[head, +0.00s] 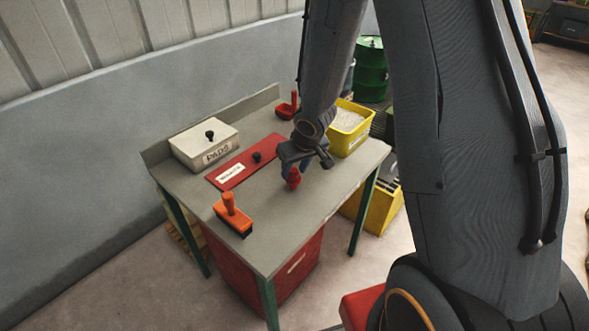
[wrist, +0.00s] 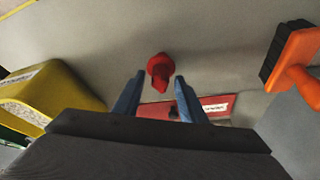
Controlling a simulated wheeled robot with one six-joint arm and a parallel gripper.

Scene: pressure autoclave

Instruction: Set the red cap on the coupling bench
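The red cap (head: 293,180) is at the front right part of the grey coupling bench (head: 290,225), under my gripper (head: 289,170). In the wrist view the cap (wrist: 160,70) shows in the gap at the blue fingertips of my gripper (wrist: 159,77). The fingers are apart, with a gap on both sides of the cap, so the gripper looks open. The cap seems to rest on the bench top. My gripper hides part of it in the head view.
The bench also holds a white PADS box (head: 203,145), a red labelled plate (head: 240,168), an orange-handled brush (head: 232,215), a yellow bin (head: 348,137) and a red scoop (head: 288,108). The front bench top is clear. A green drum (head: 370,70) stands behind.

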